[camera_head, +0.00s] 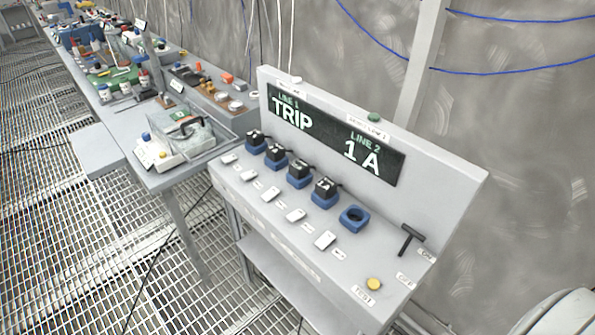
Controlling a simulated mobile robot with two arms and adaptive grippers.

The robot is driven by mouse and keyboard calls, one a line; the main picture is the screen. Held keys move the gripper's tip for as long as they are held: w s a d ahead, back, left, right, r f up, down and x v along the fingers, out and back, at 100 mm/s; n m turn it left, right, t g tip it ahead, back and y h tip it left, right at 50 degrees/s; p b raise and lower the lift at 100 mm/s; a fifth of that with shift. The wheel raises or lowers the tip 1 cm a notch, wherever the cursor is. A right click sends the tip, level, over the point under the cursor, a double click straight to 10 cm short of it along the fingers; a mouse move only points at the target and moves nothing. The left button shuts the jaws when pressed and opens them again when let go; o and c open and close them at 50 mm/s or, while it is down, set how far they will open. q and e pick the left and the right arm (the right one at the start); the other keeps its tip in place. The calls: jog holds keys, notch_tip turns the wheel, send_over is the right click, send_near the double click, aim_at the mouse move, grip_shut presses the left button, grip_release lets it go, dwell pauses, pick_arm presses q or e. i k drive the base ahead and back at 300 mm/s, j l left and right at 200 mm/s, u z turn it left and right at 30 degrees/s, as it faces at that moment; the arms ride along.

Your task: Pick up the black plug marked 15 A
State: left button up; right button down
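Several black plugs stand in a slanting row on the grey panel, each in a blue socket: the first at the far left (255,136), then a second plug (276,152), a third plug (299,169) and the nearest plug (324,186). They have small white marks on top, too small to read, so I cannot tell which is marked 15 A. A blue socket (355,213) at the right end of the row is empty. Neither of my grippers is in view.
A display (330,138) behind reads LINE 1 TRIP and LINE 2 1 A. White switches (271,193) line the front. A black T-handle (410,236) and yellow button (374,284) are at right. A cluttered bench (130,118) stands at left; the grated floor (80,270) is open.

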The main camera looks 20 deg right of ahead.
aim_at(299, 169)
jog(key=i+j+z, duration=0.1)
jog(key=i+z, duration=0.25)
jog(key=i+j+z, duration=0.15)
jog(key=z, duration=0.25)
jog(key=i+j+z, duration=0.15)
jog(key=z, duration=0.2)
jog(key=j, duration=0.1)
